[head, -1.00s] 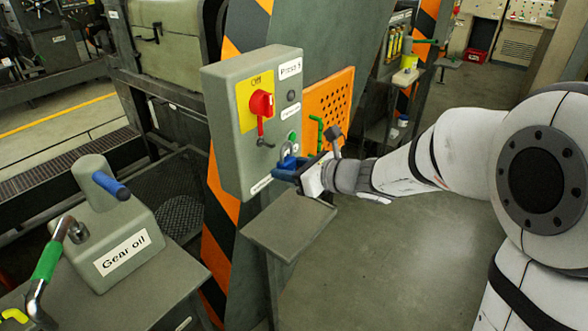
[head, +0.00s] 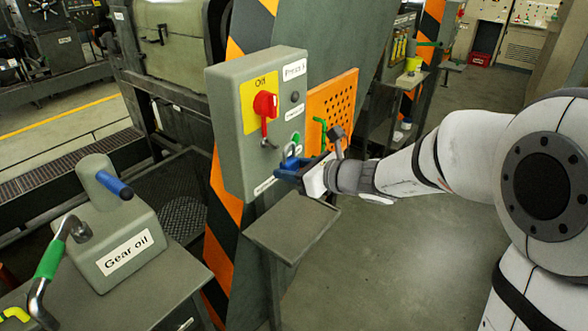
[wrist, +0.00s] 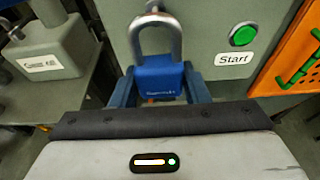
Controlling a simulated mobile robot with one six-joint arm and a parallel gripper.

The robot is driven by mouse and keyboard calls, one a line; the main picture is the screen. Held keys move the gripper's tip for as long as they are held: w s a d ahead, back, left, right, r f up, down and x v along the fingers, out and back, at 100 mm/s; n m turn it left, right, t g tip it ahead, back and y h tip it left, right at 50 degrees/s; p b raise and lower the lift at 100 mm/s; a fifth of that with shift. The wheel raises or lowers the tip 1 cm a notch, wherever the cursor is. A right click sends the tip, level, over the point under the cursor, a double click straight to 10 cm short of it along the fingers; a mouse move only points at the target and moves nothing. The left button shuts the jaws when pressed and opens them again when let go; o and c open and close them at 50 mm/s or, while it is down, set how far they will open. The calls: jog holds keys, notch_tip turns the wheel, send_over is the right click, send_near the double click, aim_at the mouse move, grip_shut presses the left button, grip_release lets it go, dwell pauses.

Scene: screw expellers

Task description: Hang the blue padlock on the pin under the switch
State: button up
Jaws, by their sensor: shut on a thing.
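A small metal pin (head: 268,143) sticks out just under the red handle. My gripper (wrist: 160,90) is shut on the body of the blue padlock (wrist: 160,76), with one blue finger on each side. The padlock is upright with its grey shackle (wrist: 154,38) up. In the head view my gripper (head: 290,172) holds it in front of the lower box, lower than the pin and to its right. The padlock looks apart from the pin in the head view.
A green Start button (wrist: 243,35) sits right of the padlock in the wrist view. A small grey shelf (head: 292,230) lies below my gripper. An orange perforated panel (head: 340,100) with green hooks stands right of the box. A Gear oil can (head: 125,235) stands at left.

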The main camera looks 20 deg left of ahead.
aim_at(264, 165)
jog(key=shift+w+a+b, duration=0.15)
jog(key=shift+w+a, duration=0.15)
jog(key=shift+a, duration=0.45)
jog(key=shift+w+a+b, duration=0.2)
jog(key=shift+w+a, duration=0.15)
jog(key=shift+a, duration=0.4)
jog(key=shift+w+a+b, duration=0.15)
jog(key=shift+w+a, duration=0.15)
jog(key=shift+a, duration=0.45)
jog(key=shift+a+r, duration=0.15)
jog(key=shift+a, duration=0.1)
dwell(0.7)
jog(key=shift+f+b, duration=0.45)
jog(key=shift+b, duration=0.1)
jog(key=shift+f+b, duration=0.3)
jog(key=shift+f, duration=0.05)
jog(key=o, duration=1)
jog(key=shift+f, duration=0.15)
jog(key=shift+c, duration=0.8)
jog(key=shift+o, duration=0.2)
